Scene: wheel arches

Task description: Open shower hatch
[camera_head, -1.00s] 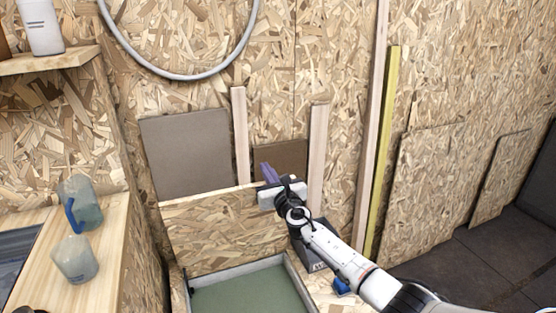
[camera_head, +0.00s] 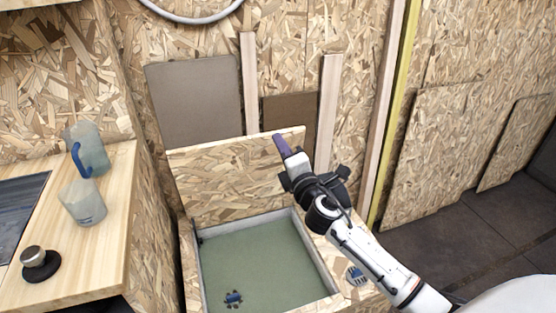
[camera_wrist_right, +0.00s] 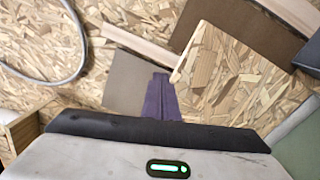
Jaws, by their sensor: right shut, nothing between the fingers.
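The shower hatch (camera_head: 225,180) is a chipboard lid. It stands raised, nearly upright, at the back of the shower box, leaning toward the wall. The green shower tray (camera_head: 262,262) lies uncovered below it, with a small dark blue drain piece (camera_head: 233,298) on its floor. My right gripper (camera_head: 281,146) has purple fingers, shut and empty, beside the hatch's upper right part. In the right wrist view the fingers (camera_wrist_right: 160,98) show near the hatch's edge (camera_wrist_right: 215,75); I cannot tell if they touch it. My left gripper is out of view.
A wooden counter (camera_head: 110,250) on the left holds a blue-handled jug (camera_head: 90,155), a translucent cup (camera_head: 82,203) and a dark knob (camera_head: 38,262). Grey and brown panels lean on the back wall. Dark floor (camera_head: 460,240) is clear at right.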

